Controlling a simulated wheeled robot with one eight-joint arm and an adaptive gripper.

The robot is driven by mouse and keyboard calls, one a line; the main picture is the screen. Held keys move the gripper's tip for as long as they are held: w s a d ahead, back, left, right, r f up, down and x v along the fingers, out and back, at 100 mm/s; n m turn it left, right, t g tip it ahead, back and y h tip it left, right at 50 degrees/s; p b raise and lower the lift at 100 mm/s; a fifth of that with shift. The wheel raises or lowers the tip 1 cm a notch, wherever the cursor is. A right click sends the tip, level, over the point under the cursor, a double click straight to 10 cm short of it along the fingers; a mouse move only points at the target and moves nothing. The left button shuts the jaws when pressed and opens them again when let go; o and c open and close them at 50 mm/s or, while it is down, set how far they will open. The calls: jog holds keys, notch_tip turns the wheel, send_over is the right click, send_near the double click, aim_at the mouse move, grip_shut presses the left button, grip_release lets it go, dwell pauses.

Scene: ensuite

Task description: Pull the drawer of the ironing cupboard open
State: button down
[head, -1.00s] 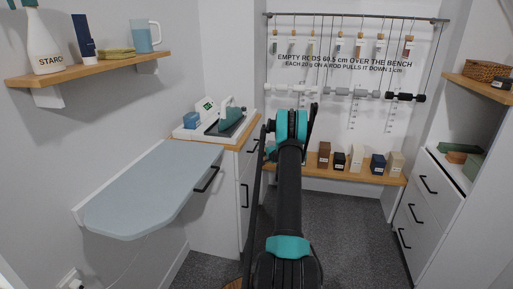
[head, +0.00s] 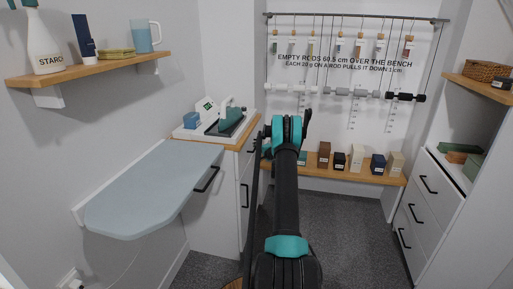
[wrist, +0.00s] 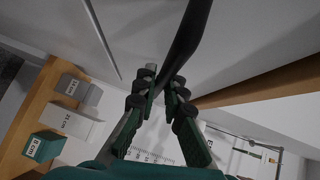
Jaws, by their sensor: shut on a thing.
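The ironing cupboard (head: 211,212) is white with a wooden top and stands left of my arm in the head view. Its upper drawer, on the side facing the aisle, has a black bar handle (wrist: 184,42) that runs between my fingers in the wrist view. My gripper (wrist: 158,84) is shut on this handle. The pale drawer front fills much of the upper wrist view. In the head view my arm reaches toward the drawer and hides most of the gripper and grip. I cannot tell whether the drawer stands slightly out.
A blue-grey ironing board (head: 150,190) juts out at left. An iron (head: 231,120) and a tray sit on the cupboard top. A low wooden bench (head: 335,173) with several small boxes lies beyond my arm. White drawers (head: 419,207) stand at right. The dark floor between is clear.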

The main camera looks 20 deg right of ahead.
jog(key=shift+s+d, duration=0.1)
dwell(0.3)
jog(key=s+d, duration=0.6)
jog(key=d, duration=0.3)
jog(key=s+d, duration=0.7)
jog(key=d, duration=0.3)
jog(key=shift+s+d, duration=0.15)
jog(key=shift+d, duration=0.15)
jog(key=c, duration=1.6)
grip_release()
jog(key=v, duration=1.2)
jog(key=shift+d, duration=0.1)
